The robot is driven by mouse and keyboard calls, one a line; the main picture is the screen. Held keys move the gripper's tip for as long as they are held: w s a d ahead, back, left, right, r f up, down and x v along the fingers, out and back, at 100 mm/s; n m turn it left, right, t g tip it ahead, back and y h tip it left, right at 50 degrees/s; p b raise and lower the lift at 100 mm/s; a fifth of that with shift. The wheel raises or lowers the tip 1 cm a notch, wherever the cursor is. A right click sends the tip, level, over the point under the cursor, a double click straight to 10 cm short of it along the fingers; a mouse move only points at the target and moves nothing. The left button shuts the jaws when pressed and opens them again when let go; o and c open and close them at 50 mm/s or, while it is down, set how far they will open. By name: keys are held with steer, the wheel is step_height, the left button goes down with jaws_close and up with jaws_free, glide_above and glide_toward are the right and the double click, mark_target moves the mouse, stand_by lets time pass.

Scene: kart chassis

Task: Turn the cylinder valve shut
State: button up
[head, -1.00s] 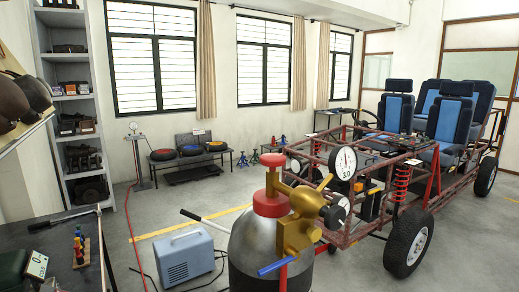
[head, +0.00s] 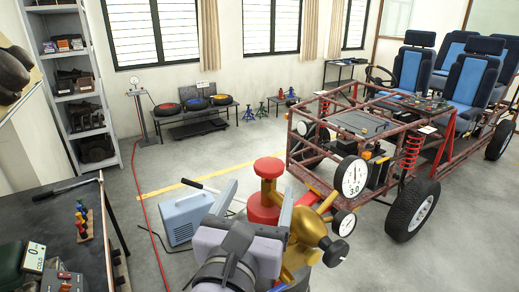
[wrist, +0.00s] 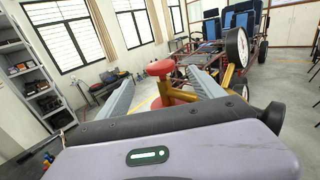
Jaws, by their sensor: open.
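The cylinder valve has a red round knob (head: 269,168) above a wider red collar (head: 264,207), joined to a brass regulator body (head: 308,225). A white dial gauge (head: 354,176) reading near 3.0 stands on its right. My gripper (head: 257,190) is open, coming in from the near side, with a finger on each side of the valve stem below the knob. In the wrist view, the red knob (wrist: 160,68) shows between the two spread fingers (wrist: 162,85); I cannot tell whether they touch it. The grey cylinder is mostly hidden behind my gripper.
A blue-grey box unit (head: 186,218) stands on the floor left of the cylinder. The kart chassis (head: 330,155) with its front wheel (head: 412,210) is close on the right. A dark workbench (head: 50,215) is at left. A red hose (head: 140,205) runs along the floor.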

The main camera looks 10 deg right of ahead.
mark_target(272, 159)
steer(key=x, duration=0.4)
steer(key=b+x, duration=0.1)
steer(key=x, duration=0.7)
steer(key=shift+w+d+f, duration=0.15)
steer(key=shift+w+f, duration=0.15)
steer(key=shift+r, duration=0.1)
steer(key=c, duration=1.3)
